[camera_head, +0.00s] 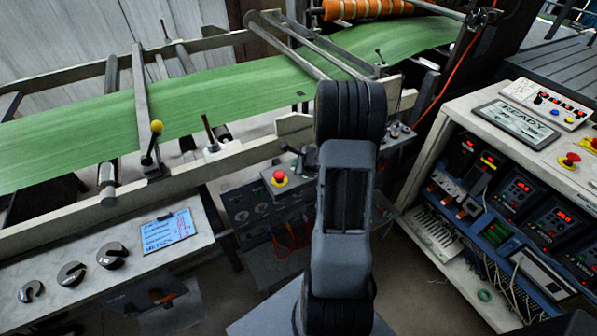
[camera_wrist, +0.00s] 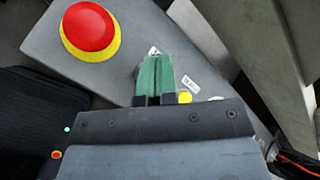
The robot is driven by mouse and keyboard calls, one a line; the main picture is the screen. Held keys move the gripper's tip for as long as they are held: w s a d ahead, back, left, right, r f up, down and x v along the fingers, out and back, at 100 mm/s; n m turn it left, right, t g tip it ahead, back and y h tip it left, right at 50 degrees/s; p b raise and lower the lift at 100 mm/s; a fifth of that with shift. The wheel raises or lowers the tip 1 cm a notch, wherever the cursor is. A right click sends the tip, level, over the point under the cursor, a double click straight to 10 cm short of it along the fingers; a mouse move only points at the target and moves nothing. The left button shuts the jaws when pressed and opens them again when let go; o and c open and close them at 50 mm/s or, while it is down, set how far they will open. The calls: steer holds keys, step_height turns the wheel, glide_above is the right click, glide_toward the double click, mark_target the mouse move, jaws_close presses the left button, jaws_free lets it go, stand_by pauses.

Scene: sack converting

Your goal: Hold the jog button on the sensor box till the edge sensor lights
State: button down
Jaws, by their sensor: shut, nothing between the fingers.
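The grey sensor box (camera_wrist: 125,18) fills the top of the wrist view, with a red stop button on a yellow collar (camera_wrist: 90,28). My gripper (camera_wrist: 155,72) has green fingertips, shut together and empty, over the box face to the right of the stop button. I cannot tell which button is the jog button or whether the fingertips touch anything. In the head view my arm hides part of the box. I cannot pick out the edge sensor.
A green web (camera_head: 210,95) runs across the machine frame. A bench with a clipboard (camera_head: 168,232) is at left. A control cabinet with a READY display (camera_head: 517,124) stands at right.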

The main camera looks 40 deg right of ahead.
steer(key=shift+f+b, duration=0.85)
steer(key=shift+b, duration=0.4)
stand_by(2.3)
steer(key=shift+r, duration=0.2)
stand_by(3.3)
steer(key=shift+r+p, duration=0.5)
steer(key=shift+r, duration=0.3)
